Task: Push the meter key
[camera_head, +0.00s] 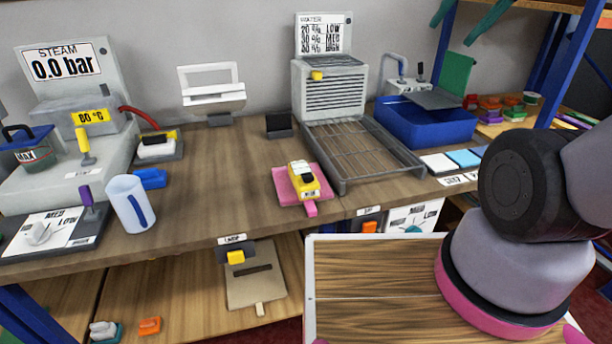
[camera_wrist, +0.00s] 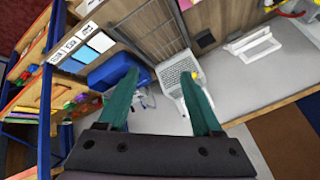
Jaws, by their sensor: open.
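A yellow handheld device with a dark top (camera_head: 303,178), which looks like the meter, lies on a pink pad (camera_head: 284,186) on the bench in the head view. Its key is too small to make out clearly. My gripper (camera_wrist: 158,74) shows in the wrist view with its two green fingers wide apart and nothing between them. The fingers are over the back of the bench, by the blue bin and the white louvred unit, away from the yellow device.
The louvred unit (camera_head: 329,90) with its wire rack (camera_head: 424,168) stands right of the device. A blue bin (camera_head: 437,128) is at the back right. A steam unit (camera_head: 60,178) and a white jug (camera_head: 129,204) stand at the left.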

